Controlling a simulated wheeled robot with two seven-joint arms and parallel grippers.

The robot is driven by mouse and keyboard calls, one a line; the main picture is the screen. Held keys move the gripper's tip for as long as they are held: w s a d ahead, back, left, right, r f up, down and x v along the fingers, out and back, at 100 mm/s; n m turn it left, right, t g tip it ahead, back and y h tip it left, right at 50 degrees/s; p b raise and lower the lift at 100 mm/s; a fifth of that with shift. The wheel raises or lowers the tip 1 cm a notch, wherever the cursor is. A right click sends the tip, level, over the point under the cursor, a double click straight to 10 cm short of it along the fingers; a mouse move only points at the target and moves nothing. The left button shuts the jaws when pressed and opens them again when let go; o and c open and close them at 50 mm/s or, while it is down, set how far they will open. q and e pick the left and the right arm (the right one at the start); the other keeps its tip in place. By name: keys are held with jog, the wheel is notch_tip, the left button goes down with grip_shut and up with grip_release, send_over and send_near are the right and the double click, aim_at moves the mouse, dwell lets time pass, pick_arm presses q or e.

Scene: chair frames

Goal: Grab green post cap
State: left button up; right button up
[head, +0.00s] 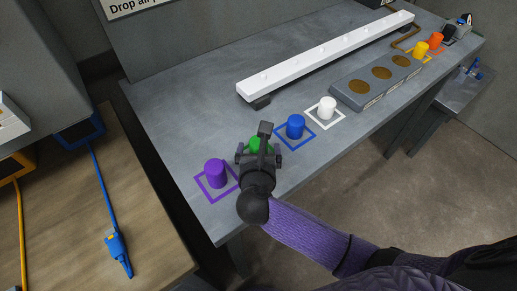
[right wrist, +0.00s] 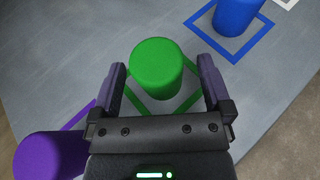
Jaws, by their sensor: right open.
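The green post cap (right wrist: 157,66) is a short cylinder standing upright inside a green square outline on the grey table. In the head view the cap (head: 256,143) is mostly hidden behind my right gripper (head: 261,141). In the right wrist view my right gripper (right wrist: 162,78) is open, with one finger on each side of the green cap. Gaps show between the cap and both fingers, so it is not gripped. My left gripper is not in view.
A purple cap (head: 216,173) stands to the left and a blue cap (head: 295,127) to the right. A white cap (head: 327,107), yellow cap (head: 421,49) and orange cap (head: 436,40) stand farther along. Behind lie a white rail (head: 330,55) and a grey block with round discs (head: 375,84).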

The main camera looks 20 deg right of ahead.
jog(key=shift+w+d+f, duration=0.2)
jog(key=shift+w+f, duration=0.05)
jog(key=shift+w, duration=0.35)
jog(key=c, duration=1.3)
